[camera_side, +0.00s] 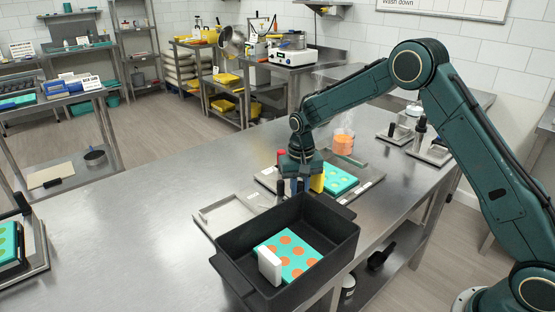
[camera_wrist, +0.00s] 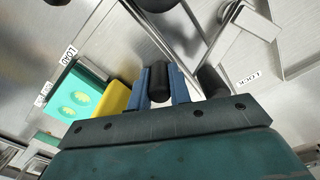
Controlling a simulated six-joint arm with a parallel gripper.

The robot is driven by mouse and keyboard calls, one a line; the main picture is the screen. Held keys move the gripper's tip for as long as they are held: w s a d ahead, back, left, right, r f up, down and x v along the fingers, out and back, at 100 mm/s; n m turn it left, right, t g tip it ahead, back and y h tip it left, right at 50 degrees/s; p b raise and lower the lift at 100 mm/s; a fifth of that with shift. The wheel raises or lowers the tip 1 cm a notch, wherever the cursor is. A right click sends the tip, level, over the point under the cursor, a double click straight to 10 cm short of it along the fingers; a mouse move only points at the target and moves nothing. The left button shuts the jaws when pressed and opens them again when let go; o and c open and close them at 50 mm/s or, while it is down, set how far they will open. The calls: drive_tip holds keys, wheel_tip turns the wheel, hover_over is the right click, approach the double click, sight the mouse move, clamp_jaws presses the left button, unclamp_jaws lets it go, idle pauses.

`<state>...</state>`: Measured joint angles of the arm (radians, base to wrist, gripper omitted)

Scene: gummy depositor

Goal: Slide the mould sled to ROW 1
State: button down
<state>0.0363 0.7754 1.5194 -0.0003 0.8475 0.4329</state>
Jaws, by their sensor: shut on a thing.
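My gripper (camera_side: 292,190) is low over the depositor station in the side view. In the wrist view its two blue fingers (camera_wrist: 160,88) are shut on an upright black handle (camera_wrist: 158,82). What the handle joins below is hard to make out. A teal mould (camera_side: 340,178) with pale yellow-green cavities lies on the metal station just right of my gripper; part of it shows at the left in the wrist view (camera_wrist: 78,95). A yellow block (camera_side: 317,183) stands between mould and gripper. A label reading LOAD (camera_wrist: 69,55) is near the mould; another label (camera_wrist: 249,79) at right is upside down and unclear.
A deep black bin (camera_side: 228,247) stands in front, holding a teal mould with orange cavities (camera_side: 289,254) and a white block (camera_side: 270,266). A steaming orange beaker (camera_side: 343,144) and a red-topped part (camera_side: 281,156) are close behind my gripper.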

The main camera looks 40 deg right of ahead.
drive_tip(key=d, duration=0.8)
drive_tip(key=shift+d, duration=0.2)
drive_tip(key=c, duration=1.3)
unclamp_jaws()
drive_tip(key=shift+r, duration=0.2)
wheel_tip(320, 180, up, 14)
drive_tip(key=shift+f, duration=0.25)
drive_tip(key=shift+r, duration=0.15)
